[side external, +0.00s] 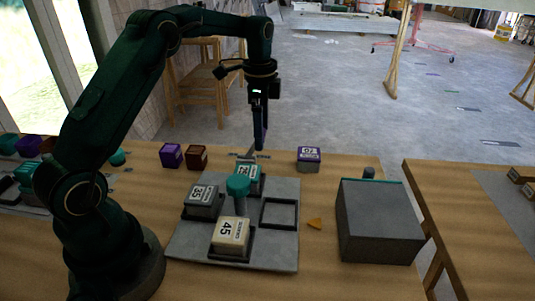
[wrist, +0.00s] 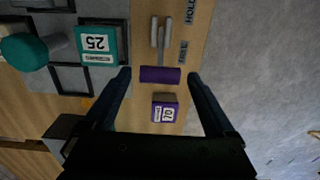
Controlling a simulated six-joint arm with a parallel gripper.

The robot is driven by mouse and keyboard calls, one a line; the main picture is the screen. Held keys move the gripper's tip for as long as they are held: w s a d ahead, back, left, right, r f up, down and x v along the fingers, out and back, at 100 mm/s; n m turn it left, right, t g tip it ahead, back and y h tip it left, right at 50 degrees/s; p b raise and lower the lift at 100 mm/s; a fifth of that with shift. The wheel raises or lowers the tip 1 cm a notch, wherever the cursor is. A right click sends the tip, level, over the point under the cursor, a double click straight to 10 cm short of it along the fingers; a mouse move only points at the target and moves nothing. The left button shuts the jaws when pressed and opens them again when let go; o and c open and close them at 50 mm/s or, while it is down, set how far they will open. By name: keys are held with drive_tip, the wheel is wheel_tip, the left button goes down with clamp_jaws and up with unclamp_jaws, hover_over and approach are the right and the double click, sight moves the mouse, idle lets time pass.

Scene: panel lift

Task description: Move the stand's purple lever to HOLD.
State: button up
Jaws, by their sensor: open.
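The stand's purple lever handle (wrist: 160,74) is a short bar across the end of a grey lever arm (wrist: 162,46). It lies nearer the FREE label (wrist: 183,51) than the HOLD label (wrist: 190,12), which is cut by the top edge of the wrist view. My gripper (wrist: 159,75) is open, with one finger on each side of the handle in that picture and visible gaps to both. Whether the fingers are level with the handle is unclear. In the side view my gripper (side external: 261,146) points down behind the grey panel (side external: 185,243); the handle is not distinct there.
A purple block (side external: 308,158) stands right of my gripper; it also shows in the wrist view (wrist: 165,108). The panel carries numbered blocks, an empty square frame (side external: 281,227) and a teal knob (side external: 238,185). A grey box (side external: 378,225) stands at the right.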

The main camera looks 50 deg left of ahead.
sight(253, 147)
drive_tip(key=shift+s+a+f, duration=0.15)
drive_tip(key=shift+s+f, duration=0.05)
drive_tip(key=shift+f, duration=2.75)
drive_tip(key=shift+c, duration=0.3)
clamp_jaws()
